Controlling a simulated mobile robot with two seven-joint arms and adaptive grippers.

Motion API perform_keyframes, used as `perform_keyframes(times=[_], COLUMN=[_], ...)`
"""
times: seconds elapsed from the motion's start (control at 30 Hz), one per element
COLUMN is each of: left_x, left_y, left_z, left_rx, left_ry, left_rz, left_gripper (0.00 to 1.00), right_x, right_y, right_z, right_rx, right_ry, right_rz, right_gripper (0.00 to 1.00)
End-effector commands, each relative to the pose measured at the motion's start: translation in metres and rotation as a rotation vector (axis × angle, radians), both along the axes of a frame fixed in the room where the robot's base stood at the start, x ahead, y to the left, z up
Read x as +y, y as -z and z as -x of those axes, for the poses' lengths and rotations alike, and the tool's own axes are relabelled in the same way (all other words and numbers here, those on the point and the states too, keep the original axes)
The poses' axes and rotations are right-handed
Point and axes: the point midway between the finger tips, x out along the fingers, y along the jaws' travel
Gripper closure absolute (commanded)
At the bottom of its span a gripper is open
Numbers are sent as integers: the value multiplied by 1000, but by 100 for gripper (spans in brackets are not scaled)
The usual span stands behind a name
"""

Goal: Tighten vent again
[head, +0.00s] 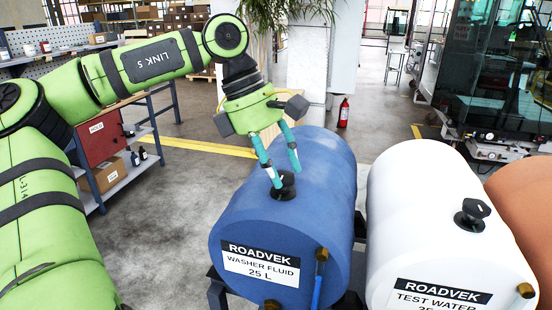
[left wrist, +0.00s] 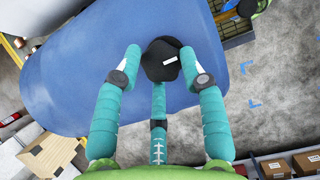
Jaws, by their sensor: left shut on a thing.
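The blue washer fluid tank (head: 315,170) lies on its side at the middle, with its label on the near end. A black vent cap (head: 284,191) sits on top of it. My left gripper (head: 284,175) reaches down from above, its teal fingers shut on this cap. In the left wrist view the cap (left wrist: 160,60) shows a white mark on its top and sits between the fingertips. The fingers partly hide the cap in the head view. My right gripper is out of view.
A white test water tank (head: 440,190) with its own black cap (head: 472,215) stands to the right, and an orange tank (head: 525,200) is beyond it. A shelf trolley (head: 115,165) stands at the left. A red fire extinguisher (head: 343,113) is behind.

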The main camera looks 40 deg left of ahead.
Motion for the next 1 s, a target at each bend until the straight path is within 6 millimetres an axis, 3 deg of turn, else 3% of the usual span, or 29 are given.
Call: perform_keyframes(times=[0.47, 0.5, 0.53, 0.87, 1.0], left_x=[-2, -2, -2, 0, 3], left_y=[4, 5, 4, 2, -9], left_z=[2, 2, 2, 1, 2], left_rx=[14, 14, 14, 7, 4], left_ry=[21, 21, 20, 16, 12], left_rz=[4, 4, 4, 1, -1], left_gripper=[92, 47, 38, 38, 38], right_x=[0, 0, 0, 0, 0], right_y=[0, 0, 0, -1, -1], right_z=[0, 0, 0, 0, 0], right_rx=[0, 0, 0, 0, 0], right_ry=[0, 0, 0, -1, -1], right_rz=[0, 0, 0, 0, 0], right_gripper=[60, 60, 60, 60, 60])
